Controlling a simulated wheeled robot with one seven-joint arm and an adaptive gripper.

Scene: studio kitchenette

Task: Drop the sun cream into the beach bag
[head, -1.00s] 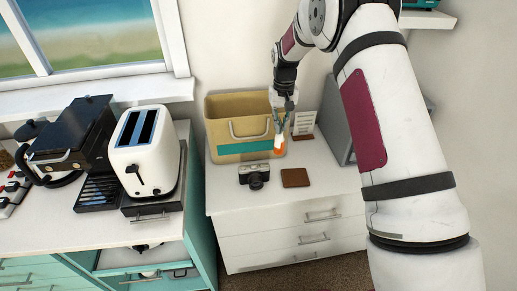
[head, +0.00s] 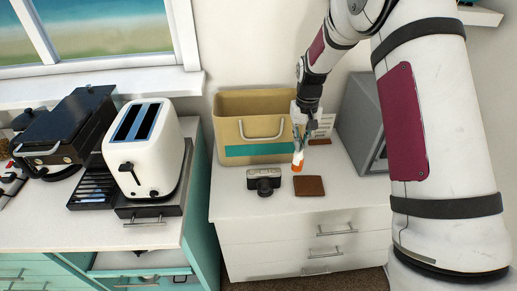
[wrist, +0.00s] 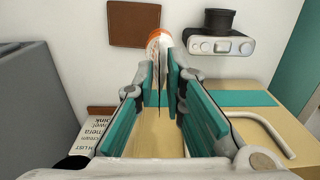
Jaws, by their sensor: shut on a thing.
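The sun cream, a white bottle with an orange cap (head: 298,166), hangs cap down from my gripper (head: 299,143). In the wrist view its orange end (wrist: 157,36) shows beyond the fingertips (wrist: 160,85). The fingers are shut on it and hide much of it. The beach bag (head: 233,138) is an open tan box shape with a teal band and a pale handle. It stands upright against the wall, and also shows in the wrist view (wrist: 283,117). In the head view, my gripper and the bottle are at the bag's right front edge; whether they touch it I cannot tell.
A camera (head: 264,181) and a brown wallet-like item (head: 309,186) lie on the white cabinet top in front of the bag. A printed card (head: 322,127) and a grey box (head: 361,122) stand to its right. A toaster (head: 146,150) is on the left counter.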

